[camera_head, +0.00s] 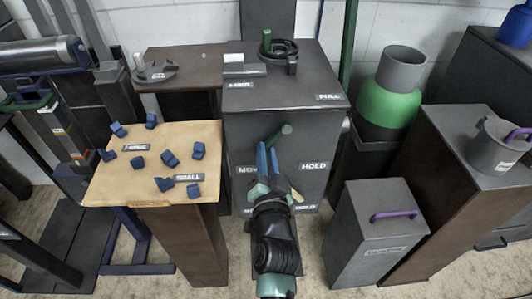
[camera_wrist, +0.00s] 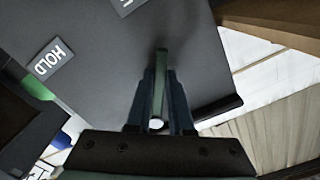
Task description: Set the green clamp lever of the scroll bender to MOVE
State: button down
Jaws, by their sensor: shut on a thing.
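The green clamp lever (camera_head: 280,135) is on the front face of the dark grey scroll bender cabinet (camera_head: 340,120). In the head view it slants, upper end to the right, between the MOVE label (camera_head: 247,170) on the left and the HOLD label (camera_head: 315,166) on the right. My gripper (camera_head: 267,150) is shut on the lever from the front, its blue fingers either side of it. In the wrist view the lever (camera_wrist: 161,62) runs between the two fingers (camera_wrist: 160,85), and the HOLD label (camera_wrist: 54,57) is at upper left. The lever's exact setting is unclear.
A tan-topped stand (camera_head: 130,185) with several blue blocks is at left. A grey box with a purple handle (camera_head: 372,245) stands at right, near my arm. A black scroll-shaped fixture (camera_head: 280,50) is on the cabinet top. A second label pair sits lower on the cabinet front.

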jog(key=c, duration=0.8)
grip_release()
jog(key=shift+s, duration=0.1)
jog(key=s, duration=1.2)
jog(key=shift+s, duration=0.4)
